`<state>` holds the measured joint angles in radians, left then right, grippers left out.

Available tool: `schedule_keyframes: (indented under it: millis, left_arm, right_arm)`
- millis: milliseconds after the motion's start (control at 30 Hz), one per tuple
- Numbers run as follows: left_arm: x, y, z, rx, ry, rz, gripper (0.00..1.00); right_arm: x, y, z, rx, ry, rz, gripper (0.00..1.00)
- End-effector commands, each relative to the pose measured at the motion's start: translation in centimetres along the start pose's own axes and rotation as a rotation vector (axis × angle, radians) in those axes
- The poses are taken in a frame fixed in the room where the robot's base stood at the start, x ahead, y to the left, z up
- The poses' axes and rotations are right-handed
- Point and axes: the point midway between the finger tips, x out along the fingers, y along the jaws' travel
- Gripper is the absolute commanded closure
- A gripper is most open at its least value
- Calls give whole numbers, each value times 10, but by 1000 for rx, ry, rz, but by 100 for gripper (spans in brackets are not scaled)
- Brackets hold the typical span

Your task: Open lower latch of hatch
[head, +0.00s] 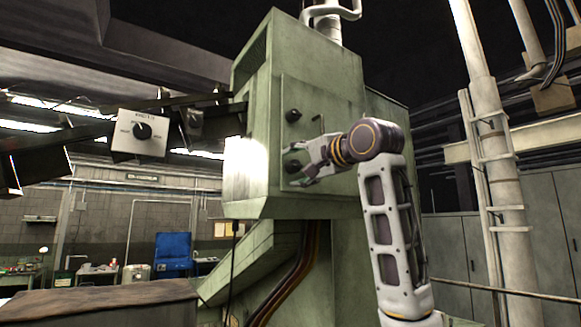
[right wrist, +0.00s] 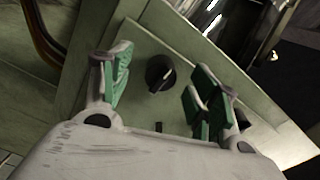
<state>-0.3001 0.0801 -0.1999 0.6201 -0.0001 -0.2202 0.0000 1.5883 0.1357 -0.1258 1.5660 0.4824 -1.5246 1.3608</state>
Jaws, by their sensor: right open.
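The hatch (head: 320,100) is a flat green panel on the side of the green machine, and it looks closed. Its upper latch (head: 292,115) is a round black knob. Its lower latch (head: 292,166) is a similar knob, partly behind my right gripper (head: 307,165). The upper latch (right wrist: 239,120) is partly hidden behind the right finger. My left gripper is out of view.
A small hatch handle (head: 319,123) stands just above my right gripper. A control box (head: 140,132) with a black dial hangs at the left. A ladder and pole (head: 493,150) stand at the right. Cables (head: 301,270) run below the machine's housing.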

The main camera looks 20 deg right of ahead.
Motion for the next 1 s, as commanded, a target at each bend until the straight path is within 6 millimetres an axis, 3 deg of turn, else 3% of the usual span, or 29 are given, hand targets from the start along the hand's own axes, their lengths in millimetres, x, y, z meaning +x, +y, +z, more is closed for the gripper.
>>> schedule_keyframes:
  millis: [1000]
  left_arm:
    - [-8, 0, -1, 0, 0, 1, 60]
  right_arm:
    - [0, 0, 0, -660, 0, 0, 39]
